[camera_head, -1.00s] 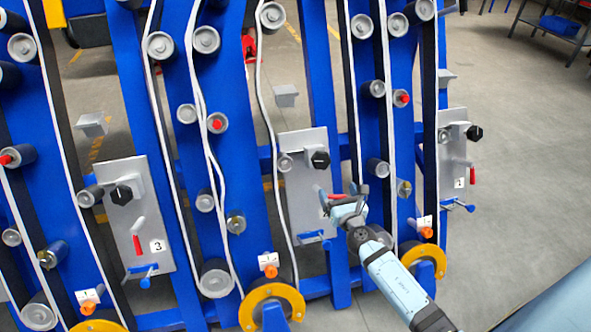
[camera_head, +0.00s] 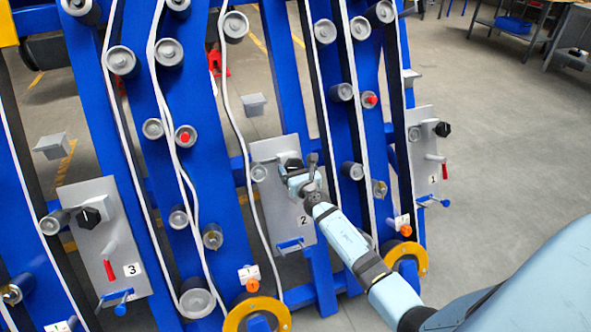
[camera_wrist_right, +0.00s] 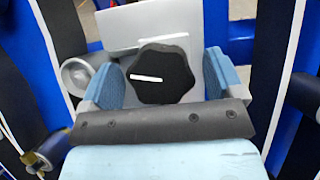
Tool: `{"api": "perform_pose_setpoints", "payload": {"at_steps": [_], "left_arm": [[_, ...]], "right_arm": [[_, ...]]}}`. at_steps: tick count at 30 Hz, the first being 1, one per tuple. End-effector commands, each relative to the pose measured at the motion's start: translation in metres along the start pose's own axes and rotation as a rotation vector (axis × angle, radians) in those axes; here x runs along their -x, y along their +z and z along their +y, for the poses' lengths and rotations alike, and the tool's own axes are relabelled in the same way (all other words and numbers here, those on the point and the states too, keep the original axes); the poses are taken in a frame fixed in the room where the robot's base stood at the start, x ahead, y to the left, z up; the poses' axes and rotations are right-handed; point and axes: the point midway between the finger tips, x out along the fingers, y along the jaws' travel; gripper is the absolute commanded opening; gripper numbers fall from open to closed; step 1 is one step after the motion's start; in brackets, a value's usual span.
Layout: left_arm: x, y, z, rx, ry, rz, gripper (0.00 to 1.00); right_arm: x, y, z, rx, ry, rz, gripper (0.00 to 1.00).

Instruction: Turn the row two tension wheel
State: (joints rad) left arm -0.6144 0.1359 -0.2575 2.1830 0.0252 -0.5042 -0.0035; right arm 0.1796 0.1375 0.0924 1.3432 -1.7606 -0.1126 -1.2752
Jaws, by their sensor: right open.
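The row two panel (camera_head: 276,212) is a grey plate marked 2 in the middle of the head view. Its tension wheel, a black lobed knob with a white line, shows clearly in the right wrist view (camera_wrist_right: 163,82); in the head view my gripper partly covers it. My right gripper (camera_head: 292,172) is open at the wheel. In the right wrist view its blue-grey fingers stand on either side of the wheel, with a visible gap at each side. The white line lies nearly level. My left gripper is not in view.
The panel marked 3 (camera_head: 85,220) with its black knob is at left, and the panel marked 1 (camera_head: 425,165) at right. Blue posts with rollers and white belts surround them. Yellow rings (camera_head: 256,312) are low in front. Open floor lies at right.

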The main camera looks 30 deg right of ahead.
Motion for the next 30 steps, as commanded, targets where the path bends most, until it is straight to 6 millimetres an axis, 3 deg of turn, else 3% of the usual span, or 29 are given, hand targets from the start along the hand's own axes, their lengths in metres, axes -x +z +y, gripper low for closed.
{"api": "perform_pose_setpoints", "payload": {"at_steps": [8,15,30], "left_arm": [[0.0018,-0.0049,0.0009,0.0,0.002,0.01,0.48],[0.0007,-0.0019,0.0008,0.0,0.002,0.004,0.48],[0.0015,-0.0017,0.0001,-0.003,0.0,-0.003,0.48]], "right_arm": [[-0.0021,0.0005,-0.0002,0.0,0.0,0.0,0.87],[-0.0019,0.0004,-0.0002,0.0,0.0,0.0,0.38],[-0.0018,0.0009,0.0002,-0.105,-0.061,0.001,0.38]]}}
